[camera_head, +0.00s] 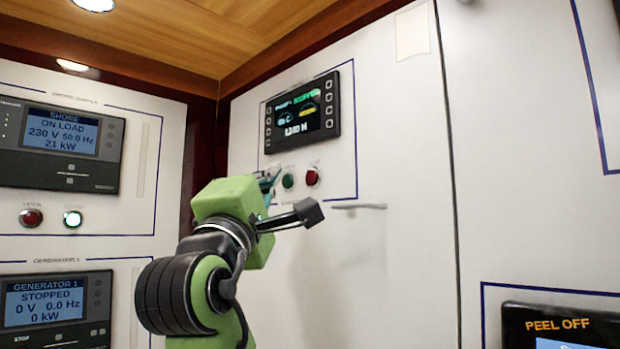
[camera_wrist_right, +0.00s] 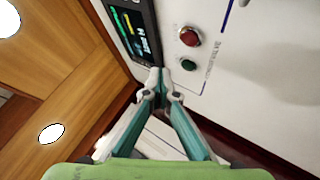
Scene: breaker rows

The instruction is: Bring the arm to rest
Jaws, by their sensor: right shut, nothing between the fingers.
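My right arm rises from the bottom in the head view, and its green wrist stands in front of the cabinet front (camera_head: 400,150). My right gripper (camera_head: 270,179) shows only in part past the wrist, close to a green button (camera_head: 288,181) and a red button (camera_head: 312,176). In the right wrist view the teal fingers of the gripper (camera_wrist_right: 159,82) are shut with nothing between them. The green button (camera_wrist_right: 188,64) and red button (camera_wrist_right: 189,36) lie just beyond and right of the fingertips there; whether anything touches cannot be told. My left gripper is not in view.
A dark display (camera_head: 302,112) sits above the buttons. A door handle (camera_head: 358,206) is to their right. A wooden ceiling is above.

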